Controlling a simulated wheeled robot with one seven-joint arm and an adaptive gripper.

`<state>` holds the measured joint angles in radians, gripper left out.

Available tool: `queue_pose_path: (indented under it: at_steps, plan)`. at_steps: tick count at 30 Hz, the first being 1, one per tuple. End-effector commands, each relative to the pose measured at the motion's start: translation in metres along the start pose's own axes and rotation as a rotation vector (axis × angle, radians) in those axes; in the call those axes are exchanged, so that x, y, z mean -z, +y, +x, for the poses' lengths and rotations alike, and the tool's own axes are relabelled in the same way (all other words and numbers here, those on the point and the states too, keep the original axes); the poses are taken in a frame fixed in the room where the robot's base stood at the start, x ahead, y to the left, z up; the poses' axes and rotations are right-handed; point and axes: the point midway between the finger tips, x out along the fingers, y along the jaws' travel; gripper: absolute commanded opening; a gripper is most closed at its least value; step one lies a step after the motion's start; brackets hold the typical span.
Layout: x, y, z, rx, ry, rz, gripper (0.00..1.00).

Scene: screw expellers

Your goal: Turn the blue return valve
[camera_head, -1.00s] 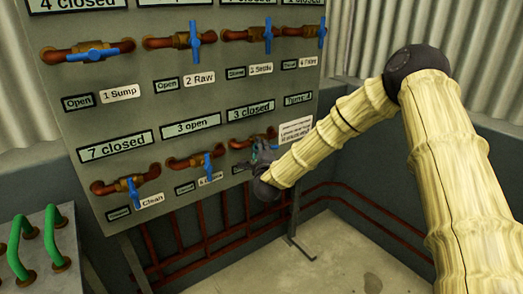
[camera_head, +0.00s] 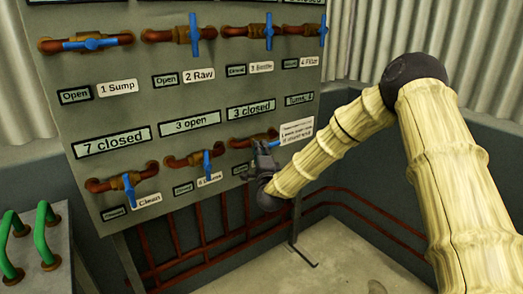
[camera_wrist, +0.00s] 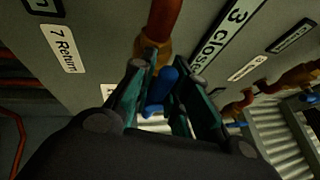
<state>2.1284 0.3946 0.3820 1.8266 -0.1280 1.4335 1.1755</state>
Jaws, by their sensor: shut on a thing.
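The blue return valve handle (camera_head: 273,132) is on the lower right pipe of the grey panel, mostly hidden by my gripper (camera_head: 257,152). In the wrist view, the blue handle (camera_wrist: 160,90) lies between the two fingers of my gripper (camera_wrist: 158,98), which are shut on it. The orange-brown pipe (camera_wrist: 165,22) and brass valve body (camera_wrist: 150,48) show just beyond the fingertips. A "7 Return" label (camera_wrist: 61,50) is on the panel to the left in the wrist view. The display (camera_head: 251,109) above the valve in the head view reads "3 closed".
Other blue-handled valves sit close by, including one left of my gripper (camera_head: 207,163), one at far lower left (camera_head: 128,190) and several in the upper row (camera_head: 194,35). Green handles (camera_head: 46,235) stand at lower left. Open floor (camera_head: 300,272) lies below the panel.

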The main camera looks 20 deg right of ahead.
Motion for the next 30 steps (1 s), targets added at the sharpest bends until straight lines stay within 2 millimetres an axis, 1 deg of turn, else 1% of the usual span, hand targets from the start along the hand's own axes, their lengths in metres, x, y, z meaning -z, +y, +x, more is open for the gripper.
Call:
queue_pose_path:
  at_steps: [4,5,6,8,17,20,23,26,30]
  plan:
    - [0.0,0.001,-0.001,-0.002,0.0,-0.001,0.0]
    - [0.0,0.001,-0.001,-0.002,0.0,-0.001,0.21]
    - [0.0,0.001,-0.001,-0.002,0.0,-0.001,0.28]
    - [0.0,0.001,-0.001,-0.002,0.0,0.0,0.39]
    - [0.0,0.001,-0.001,-0.001,0.0,0.0,0.39]
    - [0.0,0.001,-0.004,-0.002,0.0,0.001,0.39]
    - [0.0,0.001,-0.014,-0.002,0.001,0.001,0.39]
    - [0.001,0.001,-0.029,-0.003,0.001,0.002,0.39]
    - [0.0,0.001,-0.056,-0.004,0.0,0.001,0.39]
